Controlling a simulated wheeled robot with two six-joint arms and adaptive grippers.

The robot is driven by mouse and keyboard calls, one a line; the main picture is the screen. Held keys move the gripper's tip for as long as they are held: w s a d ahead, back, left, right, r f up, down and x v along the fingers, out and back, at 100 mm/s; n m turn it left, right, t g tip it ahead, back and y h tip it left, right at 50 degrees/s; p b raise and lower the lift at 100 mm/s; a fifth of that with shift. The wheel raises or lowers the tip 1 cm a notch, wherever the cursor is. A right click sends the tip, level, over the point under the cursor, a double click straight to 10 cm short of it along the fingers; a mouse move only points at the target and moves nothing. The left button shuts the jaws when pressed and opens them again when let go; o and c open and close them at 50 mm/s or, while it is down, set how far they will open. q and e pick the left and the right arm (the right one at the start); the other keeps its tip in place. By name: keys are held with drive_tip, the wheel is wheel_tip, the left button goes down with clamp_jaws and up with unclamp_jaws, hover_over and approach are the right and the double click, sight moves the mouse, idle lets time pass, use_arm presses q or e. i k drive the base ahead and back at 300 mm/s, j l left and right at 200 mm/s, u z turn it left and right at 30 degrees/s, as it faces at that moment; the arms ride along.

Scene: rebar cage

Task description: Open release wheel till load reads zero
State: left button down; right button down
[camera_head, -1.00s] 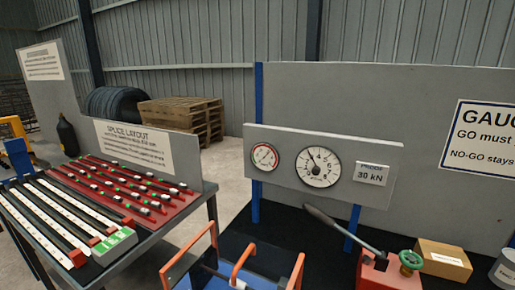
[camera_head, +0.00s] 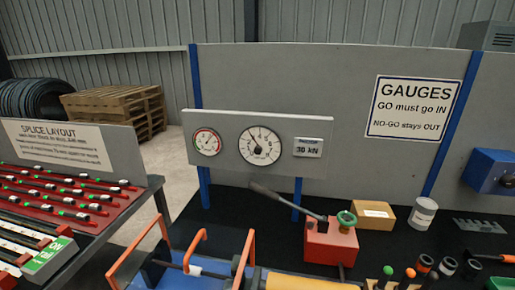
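The green release wheel (camera_head: 347,219) sits on top of a red pump block (camera_head: 331,243) on the black bench top. A grey pump lever (camera_head: 285,201) slopes up to the left from the block. The large white load gauge (camera_head: 261,145) hangs on a grey panel behind; its needle points to the upper left, off any reading I can make out. A smaller red-rimmed gauge (camera_head: 207,142) is left of it. The plate (camera_head: 308,147) at the right of the panel reads 30 kN. Neither of my grippers shows.
A cardboard box (camera_head: 373,214) and a white can (camera_head: 422,213) stand right of the wheel. Orange handles (camera_head: 194,248) and a blue frame are in front. Several tools (camera_head: 410,273) stand front right. The splice layout table (camera_head: 90,215) is at left.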

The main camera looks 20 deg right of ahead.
sight(346, 221)
drive_tip(key=z, duration=1.25)
